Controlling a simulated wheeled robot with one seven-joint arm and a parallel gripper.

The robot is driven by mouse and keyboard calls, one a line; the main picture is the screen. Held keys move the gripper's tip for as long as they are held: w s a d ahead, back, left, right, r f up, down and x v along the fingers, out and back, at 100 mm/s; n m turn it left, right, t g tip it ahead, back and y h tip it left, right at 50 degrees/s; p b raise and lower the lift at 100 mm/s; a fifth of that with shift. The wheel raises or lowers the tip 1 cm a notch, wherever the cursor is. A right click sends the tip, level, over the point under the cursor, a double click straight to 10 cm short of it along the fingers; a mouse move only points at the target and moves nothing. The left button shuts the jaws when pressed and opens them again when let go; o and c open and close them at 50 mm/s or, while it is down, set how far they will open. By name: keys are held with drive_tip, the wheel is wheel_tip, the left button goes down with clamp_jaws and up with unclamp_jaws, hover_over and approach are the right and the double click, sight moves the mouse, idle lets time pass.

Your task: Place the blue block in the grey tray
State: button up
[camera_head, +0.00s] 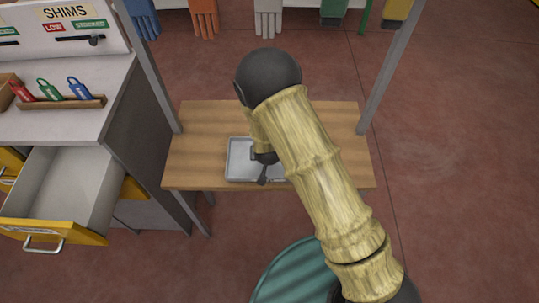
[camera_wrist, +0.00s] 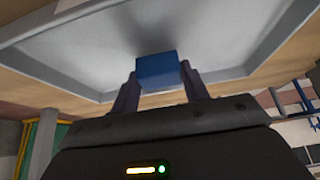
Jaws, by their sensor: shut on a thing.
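The blue block (camera_wrist: 158,71) is between the two fingers of my gripper (camera_wrist: 160,88) in the wrist view, and the gripper is shut on it. The grey tray (camera_wrist: 52,72) fills the space behind the block in that view. In the head view the grey tray (camera_head: 233,162) lies on the wooden table, partly hidden by my arm. My gripper (camera_head: 264,172) is over the tray there, and the block is hidden. I cannot tell whether the block touches the tray floor.
The wooden table (camera_head: 200,145) has bare room left of the tray and posts at its back corners. A teal round object (camera_head: 290,275) is in front. Gloves (camera_head: 205,20) hang behind.

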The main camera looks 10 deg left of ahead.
drive_tip(key=shift+f, duration=0.5)
drive_tip(key=shift+s, duration=0.1)
drive_tip(key=shift+f, duration=0.1)
drive_tip(key=o, duration=1)
drive_tip(key=shift+s+r, duration=0.1)
drive_tip(key=shift+r, duration=0.45)
drive_tip(key=v, duration=1.1)
drive_tip(key=shift+s, duration=0.1)
